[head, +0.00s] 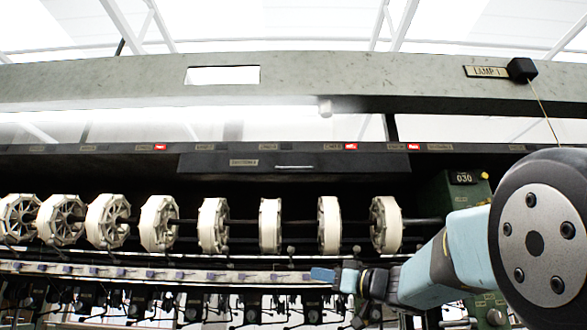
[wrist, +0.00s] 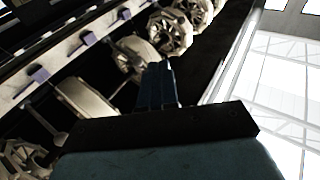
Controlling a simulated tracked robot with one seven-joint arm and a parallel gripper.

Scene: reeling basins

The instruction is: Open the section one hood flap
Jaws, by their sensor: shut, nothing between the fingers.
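The section hood flap (head: 345,162) is a dark panel along the hood above the reels in the head view. It carries a small section label and a thin pale handle bar (head: 294,167). The flap appears to hang shut, seen nearly edge on. My gripper (head: 322,275) is shut and empty, below the flap and in front of the reel row, apart from the handle. In the wrist view my gripper (wrist: 160,68) shows its dark fingers together, with nothing between them. I cannot make out the flap or its handle in the wrist view.
Several white reels (head: 270,225) sit on a dark shaft under the hood; some also show in the wrist view (wrist: 168,32). A pale rail (head: 150,272) with small guides runs below them. A lamp cord (head: 543,108) hangs at the right, and a green post (head: 465,190) marked 030 stands there.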

